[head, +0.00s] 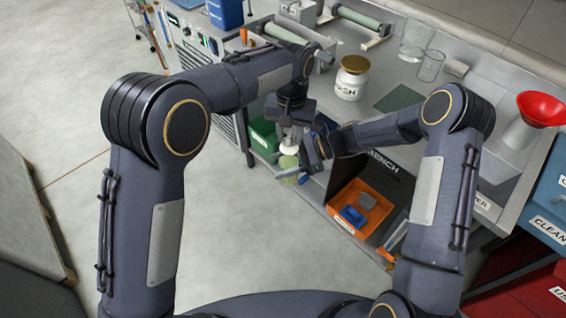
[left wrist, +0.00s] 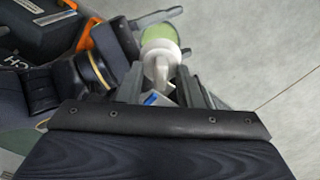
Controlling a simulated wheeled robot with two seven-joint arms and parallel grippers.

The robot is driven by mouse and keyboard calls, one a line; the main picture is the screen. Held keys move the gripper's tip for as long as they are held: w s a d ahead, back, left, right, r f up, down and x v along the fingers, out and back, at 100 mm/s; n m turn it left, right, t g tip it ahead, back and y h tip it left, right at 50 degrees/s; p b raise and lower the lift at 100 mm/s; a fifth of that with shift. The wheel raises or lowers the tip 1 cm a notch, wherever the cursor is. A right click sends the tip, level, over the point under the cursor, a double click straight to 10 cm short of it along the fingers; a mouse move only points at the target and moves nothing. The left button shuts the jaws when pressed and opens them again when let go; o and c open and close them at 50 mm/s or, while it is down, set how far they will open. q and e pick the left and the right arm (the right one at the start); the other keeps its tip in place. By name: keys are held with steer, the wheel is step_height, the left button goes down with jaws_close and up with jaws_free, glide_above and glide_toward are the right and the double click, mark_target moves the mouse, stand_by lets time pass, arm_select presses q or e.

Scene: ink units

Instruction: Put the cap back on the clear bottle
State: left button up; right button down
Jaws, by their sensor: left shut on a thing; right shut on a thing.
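The clear bottle (head: 287,177), with pale green contents, is in the air in front of the bench. Its green part also shows in the left wrist view (left wrist: 158,32). My right gripper (head: 308,160) comes in from the right and is shut on the bottle. My left gripper (head: 291,140) points down from above and is shut on the white cap (head: 289,150). In the left wrist view the cap (left wrist: 159,68) lies between the fingers, in line with the bottle's white top. I cannot tell whether cap and bottle touch.
The bench carries a white jar with a brown lid (head: 350,78), clear beakers (head: 416,40), a dark green mat (head: 399,98) and a red funnel (head: 541,108). Below are an orange bin (head: 352,222) and a green bin (head: 262,140). Open floor (head: 240,225) lies below my grippers.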

arm_select(q)
steer(key=shift+s+r, duration=0.1)
steer(key=shift+r, duration=0.15)
stand_by(0.4)
steer(key=shift+f, duration=0.9)
steer(key=shift+a+f, duration=0.1)
steer(key=shift+f, duration=0.8)
stand_by(0.4)
steer(key=shift+r, duration=0.5)
steer(key=shift+r, duration=0.35)
steer(key=shift+f, duration=0.3)
stand_by(0.8)
